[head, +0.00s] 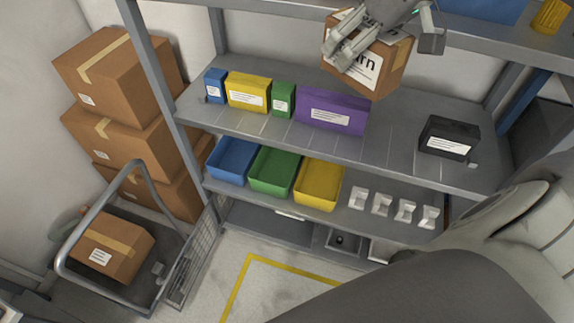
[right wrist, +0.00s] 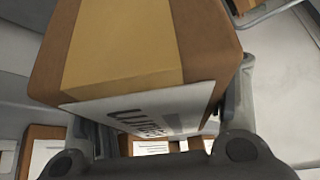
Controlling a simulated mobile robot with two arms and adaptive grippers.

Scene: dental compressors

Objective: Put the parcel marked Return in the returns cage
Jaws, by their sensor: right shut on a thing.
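The parcel marked Return (head: 396,68) is a brown box with tan tape and a white label, on which "rn" shows in the head view. My right gripper (head: 384,42) is shut on it, with fingers on either side, and it appears raised in front of the upper shelves. In the right wrist view the parcel (right wrist: 205,45) fills the upper middle, its label partly seen upside down, between the fingers (right wrist: 160,115). A low cart with a grey tube handle (head: 64,262) and mesh side (head: 188,268) stands lower left; no returns sign is readable. My left gripper is not in view.
A taped box (head: 112,250) lies in the cart. Stacked cartons (head: 120,75) stand behind it. The grey shelving (head: 400,155) holds a purple box (head: 330,110), a black box (head: 448,138) and coloured bins (head: 273,170). Yellow-marked floor (head: 275,293) in front looks clear.

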